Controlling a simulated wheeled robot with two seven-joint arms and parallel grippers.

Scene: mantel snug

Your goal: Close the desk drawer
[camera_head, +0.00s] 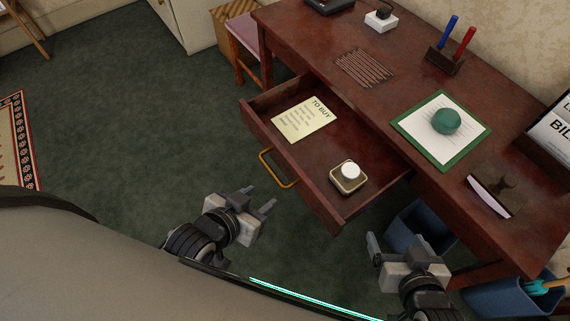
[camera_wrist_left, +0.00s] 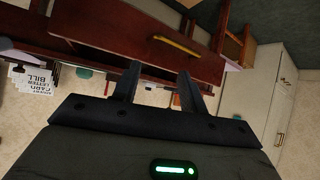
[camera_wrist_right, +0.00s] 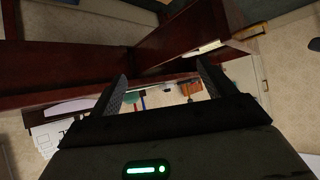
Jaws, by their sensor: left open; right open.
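The dark red-brown desk (camera_head: 330,40) has its drawer (camera_head: 318,148) pulled well out. A brass-coloured handle (camera_head: 279,169) is on the drawer front. A "TO BUY" note (camera_head: 304,119) and a small square dish with a white round item (camera_head: 348,177) lie inside. My left gripper (camera_head: 259,198) is open and empty, in front of the drawer and apart from the handle. The handle (camera_wrist_left: 180,46) also shows in the left wrist view, beyond the open fingers (camera_wrist_left: 158,78). My right gripper (camera_head: 396,240) is open and empty, past the drawer's near right corner.
A blue bin (camera_head: 420,228) stands under the desk near my right gripper, with another blue container (camera_head: 510,298) at lower right. A green-edged pad (camera_head: 412,128) and pencils (camera_head: 364,68) lie on the desktop. A chair (camera_head: 248,40) stands beyond.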

